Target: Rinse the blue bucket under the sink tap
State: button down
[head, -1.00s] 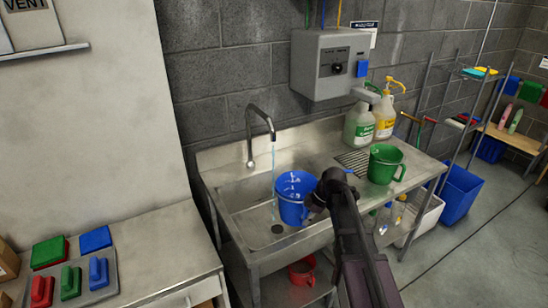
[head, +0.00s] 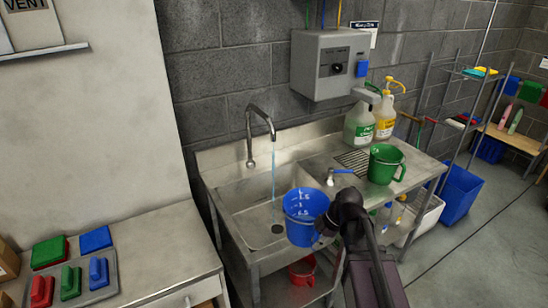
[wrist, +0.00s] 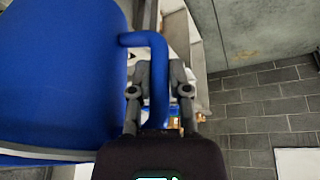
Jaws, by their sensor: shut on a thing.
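The blue bucket (head: 301,216) is held over the front right part of the sink basin (head: 240,222), with its measuring marks facing the head camera. The tap (head: 260,120) runs a thin stream of water (head: 273,185) into the basin. The bucket is to the right of the stream and looks apart from it. My gripper (wrist: 158,85) is shut on the bucket's handle (wrist: 158,55), with one finger on each side. The blue bucket wall (wrist: 60,70) fills the left of the wrist view. The inside of the bucket is hard to make out.
A green jug (head: 384,164) and two pump bottles (head: 360,125) stand on the counter right of the basin. A small blue-handled item (head: 340,172) lies behind my wrist. A red bucket (head: 303,270) sits on the shelf below. A control box (head: 331,66) hangs above.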

jog(key=s, duration=0.2)
jog(key=s+d, duration=0.1)
jog(key=shift+s+d, duration=0.15)
jog(key=shift+s, duration=0.25)
dwell(0.5)
